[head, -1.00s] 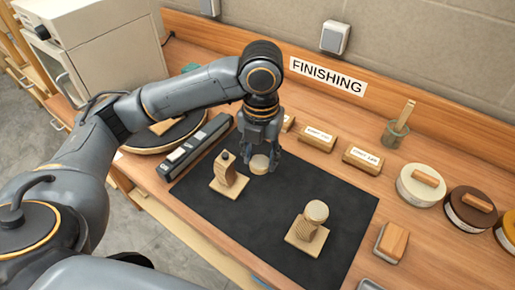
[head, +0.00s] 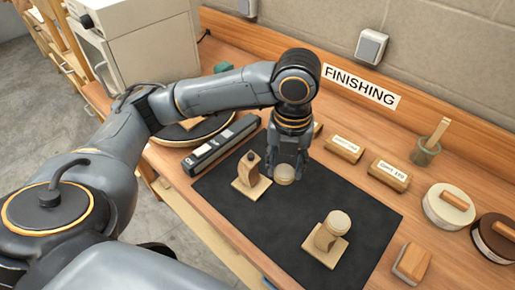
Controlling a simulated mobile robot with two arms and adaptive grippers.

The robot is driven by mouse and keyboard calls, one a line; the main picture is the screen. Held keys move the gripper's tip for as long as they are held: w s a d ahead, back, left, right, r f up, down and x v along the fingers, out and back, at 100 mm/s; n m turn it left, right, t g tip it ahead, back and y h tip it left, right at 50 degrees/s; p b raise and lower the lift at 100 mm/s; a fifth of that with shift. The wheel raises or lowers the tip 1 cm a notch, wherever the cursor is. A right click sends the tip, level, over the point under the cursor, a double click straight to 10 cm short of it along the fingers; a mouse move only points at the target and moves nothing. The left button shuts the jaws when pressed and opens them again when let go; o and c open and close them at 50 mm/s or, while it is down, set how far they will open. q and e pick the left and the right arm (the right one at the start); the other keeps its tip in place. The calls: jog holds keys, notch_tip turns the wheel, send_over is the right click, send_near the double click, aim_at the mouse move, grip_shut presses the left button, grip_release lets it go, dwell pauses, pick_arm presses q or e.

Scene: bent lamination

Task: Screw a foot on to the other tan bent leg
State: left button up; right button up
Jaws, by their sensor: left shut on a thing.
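One tan bent leg (head: 249,170) stands on a square wooden plate at the left of the black mat, with a dark stud on its top and no foot on it. The other bent leg (head: 324,239) stands on its own plate nearer the front and right, with a round wooden foot (head: 338,221) on its top. My left gripper (head: 287,170) points down just right of the bare leg. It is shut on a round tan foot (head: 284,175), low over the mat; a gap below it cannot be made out. My right gripper is not in view.
The black mat (head: 285,222) has free room between and around the legs. A long dark tool (head: 220,143) lies at its left edge. Labelled wooden blocks (head: 389,175), a brush pot (head: 425,151) and round tins (head: 449,205) stand to the right.

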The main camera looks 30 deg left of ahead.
aim_at(277, 175)
pick_arm(q)
jog(key=n, duration=0.3)
jog(key=shift+s+a+f+n, duration=0.1)
jog(key=shift+s+f+n, duration=0.15)
jog(key=shift+n, duration=0.15)
jog(key=n, duration=0.3)
jog(key=shift+s+a+f+n, duration=0.1)
jog(key=shift+s+f+n, duration=0.1)
jog(key=shift+n, duration=0.2)
jog(key=n, duration=0.3)
jog(key=shift+s+f+n, duration=0.15)
jog(key=shift+f+n, duration=0.1)
jog(key=shift+n, duration=0.15)
jog(key=n, duration=0.3)
jog(key=shift+s+a+f+n, duration=0.1)
jog(key=shift+s+f+n, duration=0.1)
jog(key=shift+n, duration=0.1)
jog(key=n, duration=0.3)
jog(key=shift+s+f+n, duration=0.2)
jog(key=shift+n, duration=0.1)
jog(key=n, duration=0.4)
jog(key=s+f+n, duration=0.1)
jog(key=n, duration=0.7)
jog(key=shift+s+a+f, duration=0.15)
jog(key=shift+s+a, duration=0.1)
